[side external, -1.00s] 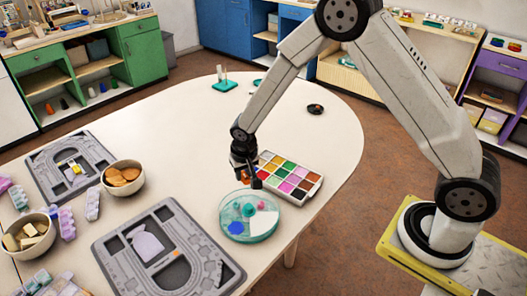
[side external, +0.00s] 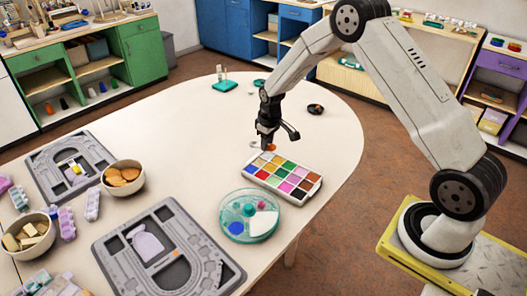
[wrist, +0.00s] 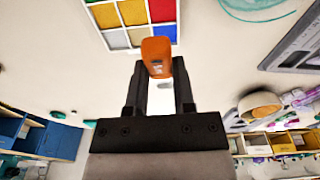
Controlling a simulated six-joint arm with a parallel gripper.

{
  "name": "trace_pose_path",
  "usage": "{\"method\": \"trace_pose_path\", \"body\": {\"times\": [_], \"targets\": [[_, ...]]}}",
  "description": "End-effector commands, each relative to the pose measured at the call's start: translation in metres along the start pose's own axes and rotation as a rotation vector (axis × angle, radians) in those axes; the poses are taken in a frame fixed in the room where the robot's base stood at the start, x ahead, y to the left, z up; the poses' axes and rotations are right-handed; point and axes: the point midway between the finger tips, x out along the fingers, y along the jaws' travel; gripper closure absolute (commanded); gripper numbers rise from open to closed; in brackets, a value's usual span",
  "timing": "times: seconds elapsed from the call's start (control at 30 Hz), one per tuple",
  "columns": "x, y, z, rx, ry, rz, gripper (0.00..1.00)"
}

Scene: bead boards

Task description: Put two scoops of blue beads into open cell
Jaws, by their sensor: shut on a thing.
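My gripper (side external: 266,138) is shut on a small orange scoop-like tool (wrist: 156,52). It is above the table, just behind the colour tray, with its fingers pointing down. In the wrist view the orange tool sits between the two fingertips (wrist: 157,66); whether it carries beads I cannot tell. A round see-through teal dish (side external: 229,204) stands in front of the tray. It shows a blue patch of beads (side external: 236,228) at lower left, a red-pink patch (side external: 262,205), a teal centre and a white wedge (side external: 264,223) at right. Which cell is open is unclear.
A white tray (side external: 304,197) of many-coloured squares lies behind the dish. Grey bead boards (side external: 215,262) and (side external: 96,150), and bowls (side external: 122,165) and (side external: 46,242), are on the left. The far right table is mostly clear, with a small dark dish (side external: 315,108).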

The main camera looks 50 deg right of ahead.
Motion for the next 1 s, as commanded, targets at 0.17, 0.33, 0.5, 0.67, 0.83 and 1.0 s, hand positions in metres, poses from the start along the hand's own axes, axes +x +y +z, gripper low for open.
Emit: {"method": "trace_pose_path", "body": {"times": [0.17, 0.33, 0.5, 0.67, 0.83, 1.0], "targets": [[0.034, -0.003, 0.004, 0.002, -0.014, -0.001, 1.00], [0.047, -0.003, 0.005, 0.002, -0.017, -0.001, 1.00], [0.050, -0.003, 0.005, 0.003, -0.016, 0.000, 1.00], [0.050, -0.003, 0.004, 0.003, -0.021, -0.001, 1.00], [0.053, -0.004, 0.003, 0.002, -0.041, -0.002, 1.00], [0.059, -0.004, 0.001, 0.001, -0.084, -0.003, 1.00]]}}
